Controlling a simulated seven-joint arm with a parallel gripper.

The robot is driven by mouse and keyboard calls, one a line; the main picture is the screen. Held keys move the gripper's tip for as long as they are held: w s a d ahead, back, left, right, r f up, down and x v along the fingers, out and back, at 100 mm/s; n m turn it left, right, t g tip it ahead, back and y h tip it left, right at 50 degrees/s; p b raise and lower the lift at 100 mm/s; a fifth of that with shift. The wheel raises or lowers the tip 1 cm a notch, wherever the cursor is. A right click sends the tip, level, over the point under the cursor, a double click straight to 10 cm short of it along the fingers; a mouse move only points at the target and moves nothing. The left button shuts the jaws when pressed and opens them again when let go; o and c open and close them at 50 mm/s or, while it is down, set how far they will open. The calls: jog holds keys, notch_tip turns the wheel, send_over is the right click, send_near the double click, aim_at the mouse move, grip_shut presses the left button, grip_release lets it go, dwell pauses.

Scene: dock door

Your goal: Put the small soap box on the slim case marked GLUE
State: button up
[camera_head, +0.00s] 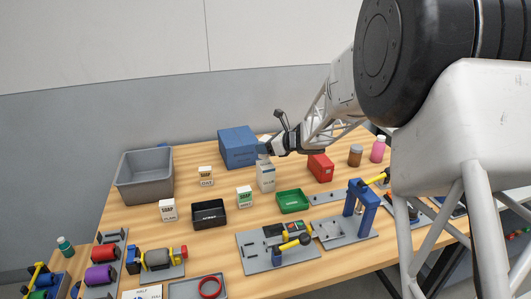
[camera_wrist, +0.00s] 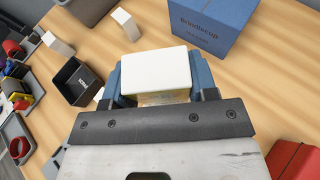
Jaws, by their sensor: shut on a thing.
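My gripper (camera_head: 264,149) is shut on a small white box (camera_wrist: 155,72), which sits between its blue fingers in the wrist view. The slim pale case marked GLUE (camera_head: 266,180) stands upright on the table in the head view. The held box is right over the top of this case; I cannot tell whether they touch. The held box's marking is not readable. In the wrist view the case is hidden behind the gripper and the held box.
A blue carton (camera_head: 238,147) stands close behind the case. Small white boxes (camera_head: 168,210) (camera_head: 206,176) (camera_head: 244,197) stand to the left, around a black bin (camera_head: 209,215). A green tray (camera_head: 292,201) and red box (camera_head: 320,168) are to the right. A grey crate (camera_head: 145,176) is far left.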

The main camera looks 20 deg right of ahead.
jog(key=shift+f, duration=1.45)
jog(key=shift+f, duration=0.15)
jog(key=o, duration=1)
jog(key=v, duration=1.2)
jog(key=shift+r, duration=0.25)
